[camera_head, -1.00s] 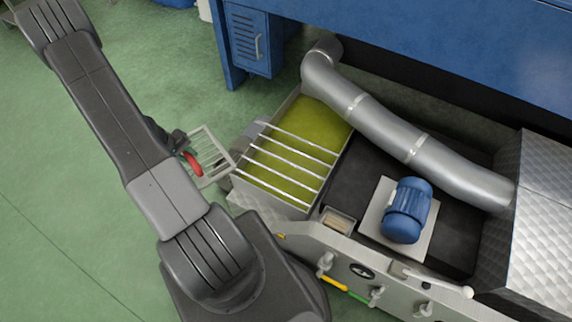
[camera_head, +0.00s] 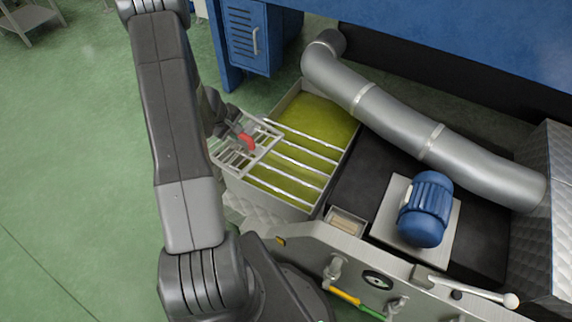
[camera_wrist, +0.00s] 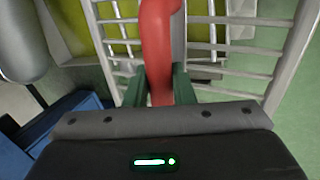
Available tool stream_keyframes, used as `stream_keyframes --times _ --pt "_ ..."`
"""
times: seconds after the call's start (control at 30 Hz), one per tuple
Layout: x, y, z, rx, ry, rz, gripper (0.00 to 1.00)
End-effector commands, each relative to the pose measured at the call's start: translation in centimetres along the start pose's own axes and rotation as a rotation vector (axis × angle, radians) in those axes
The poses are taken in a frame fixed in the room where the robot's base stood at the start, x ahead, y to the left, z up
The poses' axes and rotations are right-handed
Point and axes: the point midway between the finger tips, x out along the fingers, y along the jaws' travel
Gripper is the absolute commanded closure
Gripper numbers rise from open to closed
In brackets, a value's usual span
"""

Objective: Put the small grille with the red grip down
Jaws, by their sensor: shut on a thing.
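The small grille (camera_head: 264,138) is a light metal frame with bars and a red grip (camera_head: 247,142). My gripper (camera_head: 236,132) is shut on the red grip and holds the grille over the left edge of the open tank (camera_head: 230,188). In the wrist view the red grip (camera_wrist: 158,50) stands between the green fingertips (camera_wrist: 157,85), with the bars of the grille (camera_wrist: 250,68) behind it. The tank holds yellow-green liquid (camera_head: 318,112), and several light rods (camera_head: 290,178) cross it. I cannot tell whether the grille touches the tank or the rods.
A grey pipe (camera_head: 385,112) bends over the tank's far right corner. A blue motor (camera_head: 425,208) stands right of the tank. A blue cabinet (camera_head: 248,40) is behind. A front panel (camera_head: 350,268) carries valves and a lever (camera_head: 475,290).

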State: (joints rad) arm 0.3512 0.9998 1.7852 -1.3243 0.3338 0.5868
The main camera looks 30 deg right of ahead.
Motion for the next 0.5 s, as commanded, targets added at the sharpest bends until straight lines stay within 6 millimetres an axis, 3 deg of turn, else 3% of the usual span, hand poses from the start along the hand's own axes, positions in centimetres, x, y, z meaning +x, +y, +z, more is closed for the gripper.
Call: stream_keyframes --times 0.03,0.2,0.5 --pt "1.6 0.6 0.6 -0.004 0.005 0.004 1.0" --pt "4.1 3.0 2.8 -0.043 0.024 0.004 1.0" --pt "7.2 6.5 6.4 -0.105 0.051 0.004 1.0"
